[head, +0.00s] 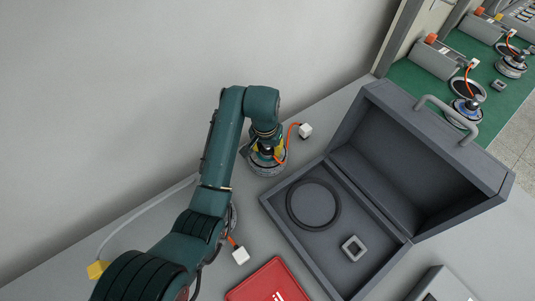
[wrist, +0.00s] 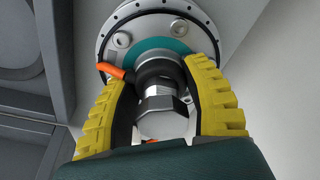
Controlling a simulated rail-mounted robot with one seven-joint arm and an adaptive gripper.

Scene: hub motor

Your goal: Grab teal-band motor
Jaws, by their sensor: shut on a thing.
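The teal-band motor (wrist: 118,38) is a round silver hub with a teal ring around its central shaft, seen close up in the wrist view. In the head view the motor (head: 268,168) stands on the grey table, left of the open case, partly hidden under my wrist. My gripper (wrist: 165,100) has yellow ribbed fingers on both sides of the motor's shaft and is shut on it. My gripper also shows in the head view (head: 266,152), pointing down over the motor. An orange cable runs from the motor to a white connector (head: 305,130).
An open grey case (head: 287,231) with a round recess and a square one lies to the right. A second motor (head: 233,215) is partly hidden behind my arm, with a white connector (head: 241,255). A red box (head: 268,281) lies in front. More motors stand on a green mat (head: 408,78).

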